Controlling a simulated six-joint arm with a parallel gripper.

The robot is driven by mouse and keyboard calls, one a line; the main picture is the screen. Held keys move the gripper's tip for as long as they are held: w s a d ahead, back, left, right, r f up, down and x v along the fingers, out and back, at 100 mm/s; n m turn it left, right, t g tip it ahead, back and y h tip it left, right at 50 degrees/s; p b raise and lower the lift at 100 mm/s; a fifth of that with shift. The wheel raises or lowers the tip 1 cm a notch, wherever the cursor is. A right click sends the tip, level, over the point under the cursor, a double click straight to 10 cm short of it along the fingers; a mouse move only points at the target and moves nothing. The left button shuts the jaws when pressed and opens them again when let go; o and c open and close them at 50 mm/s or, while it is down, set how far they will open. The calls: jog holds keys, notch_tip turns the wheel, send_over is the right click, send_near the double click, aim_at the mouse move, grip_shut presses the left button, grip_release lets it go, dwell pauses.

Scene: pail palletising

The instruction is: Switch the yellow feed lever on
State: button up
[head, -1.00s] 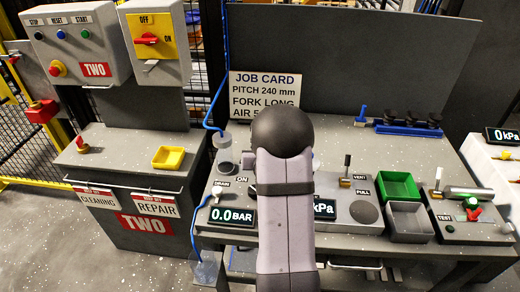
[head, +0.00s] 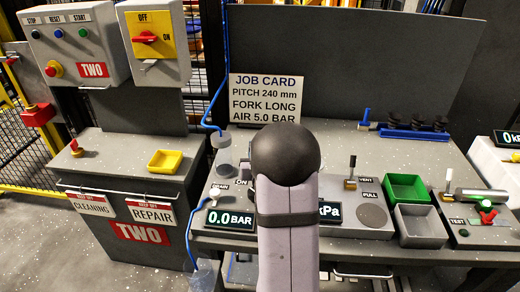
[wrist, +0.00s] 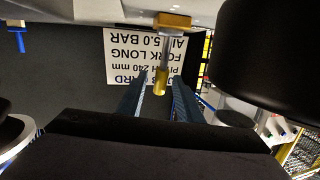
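The lever (wrist: 160,82) shows in the wrist view as a metal rod with a yellow tip, joined to a yellow block (wrist: 174,20). The picture there is upside down. My gripper (wrist: 158,101) is open, with one dark finger on each side of the lever's tip in the picture. I see no clear contact, and cannot tell how deep the tip sits between the fingers. In the head view my arm hides the gripper and the lever. An ON label (head: 242,182) shows just left of my arm on the bench.
The job card (head: 268,100) stands behind my arm. A pressure display (head: 230,218) reads 0.0 BAR. An upright black-handled lever (head: 351,170) by the VENT label, a green bin (head: 406,188) and a grey bin (head: 420,226) are to the right. A yellow-backed rotary switch (head: 147,37) is at upper left.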

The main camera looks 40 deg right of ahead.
jog(key=shift+s, duration=0.1)
jog(key=shift+b+v, duration=0.75)
jog(key=shift+v, duration=2.85)
jog(key=shift+c, duration=0.5)
